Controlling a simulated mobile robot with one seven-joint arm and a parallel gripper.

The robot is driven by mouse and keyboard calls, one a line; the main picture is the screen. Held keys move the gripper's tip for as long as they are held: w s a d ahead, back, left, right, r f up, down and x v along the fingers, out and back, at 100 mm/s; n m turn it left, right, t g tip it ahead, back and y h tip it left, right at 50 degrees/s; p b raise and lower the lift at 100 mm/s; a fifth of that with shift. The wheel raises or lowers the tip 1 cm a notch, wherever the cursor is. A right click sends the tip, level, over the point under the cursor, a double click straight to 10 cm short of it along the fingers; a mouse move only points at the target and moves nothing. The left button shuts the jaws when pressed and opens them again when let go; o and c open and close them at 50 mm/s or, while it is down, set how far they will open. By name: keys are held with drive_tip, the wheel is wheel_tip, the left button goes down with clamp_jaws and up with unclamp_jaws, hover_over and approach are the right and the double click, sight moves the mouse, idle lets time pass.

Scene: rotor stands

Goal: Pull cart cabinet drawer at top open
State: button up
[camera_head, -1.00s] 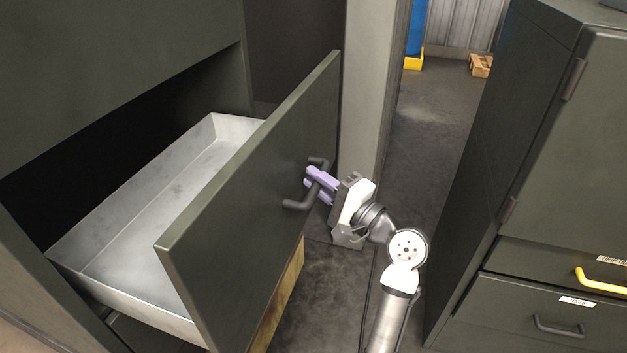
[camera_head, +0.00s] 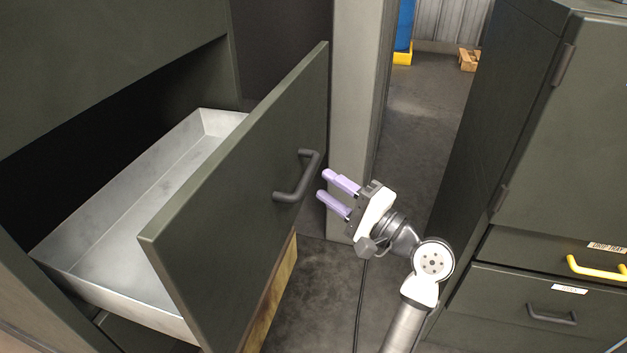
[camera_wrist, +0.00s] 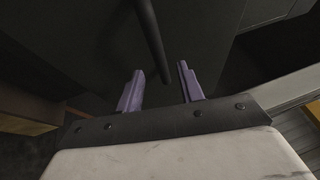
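The dark green drawer front (camera_head: 235,200) stands pulled well out from the cabinet (camera_head: 100,60) on the left. Its grey metal tray (camera_head: 150,200) is exposed and looks empty. The dark bar handle (camera_head: 300,178) on the front is free of my gripper. My gripper (camera_head: 325,184) has two purple fingers spread apart, empty, just right of the handle and pointing toward the drawer front. In the wrist view the open fingers (camera_wrist: 160,82) show with the handle bar (camera_wrist: 153,40) ahead of them, not between the tips.
A grey post (camera_head: 355,110) stands behind my gripper. Another dark green cabinet (camera_head: 560,130) is at the right, with a yellow handle (camera_head: 597,268) and a dark handle (camera_head: 551,315) on its drawers. Bare floor (camera_head: 420,130) lies between the post and that cabinet.

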drive_tip(key=b+v, duration=0.1)
drive_tip(key=v, duration=0.6)
drive_tip(key=shift+s+d, duration=0.3)
